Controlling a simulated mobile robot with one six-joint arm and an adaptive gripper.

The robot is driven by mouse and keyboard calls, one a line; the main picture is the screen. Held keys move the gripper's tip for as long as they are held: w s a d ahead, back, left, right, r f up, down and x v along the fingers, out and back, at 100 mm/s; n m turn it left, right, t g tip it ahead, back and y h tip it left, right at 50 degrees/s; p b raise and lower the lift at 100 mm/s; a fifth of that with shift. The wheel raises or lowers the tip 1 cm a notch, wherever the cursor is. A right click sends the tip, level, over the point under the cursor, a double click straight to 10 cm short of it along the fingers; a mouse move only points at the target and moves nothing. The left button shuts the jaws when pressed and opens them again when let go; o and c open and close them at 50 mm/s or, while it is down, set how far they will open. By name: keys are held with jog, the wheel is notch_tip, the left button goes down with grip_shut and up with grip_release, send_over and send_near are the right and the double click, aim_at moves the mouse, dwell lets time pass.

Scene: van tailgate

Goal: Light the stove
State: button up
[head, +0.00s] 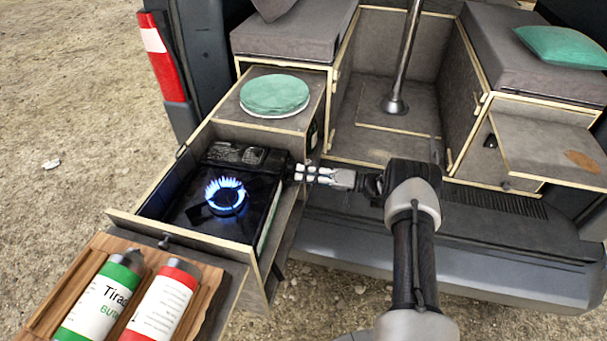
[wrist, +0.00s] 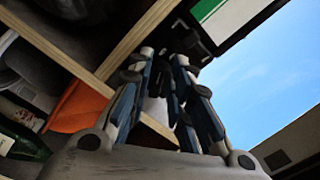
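The black camping stove (head: 190,222) sits in the pulled-out drawer at the left of the van's tailgate. A ring of blue flame (head: 226,188) burns on its burner. My gripper (head: 298,172) reaches in from the right, with its fingertips at the stove's right side, over the drawer edge. The stove's knob cannot be made out in the head view. In the wrist view my two fingers (wrist: 164,56) are a small gap apart, close to a dark part of the stove (wrist: 190,38). Whether they grip the knob or stand apart around it cannot be told.
A wooden board (head: 92,252) in front of the drawer holds a green canister (head: 105,300) and a red canister (head: 163,305). A round green cushion (head: 274,95) lies behind the stove. A metal table leg (head: 405,55) stands at the back. A side shelf (head: 550,150) juts out right.

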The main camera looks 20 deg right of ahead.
jog(key=v, duration=1.1)
jog(key=shift+d, duration=0.1)
dwell(2.4)
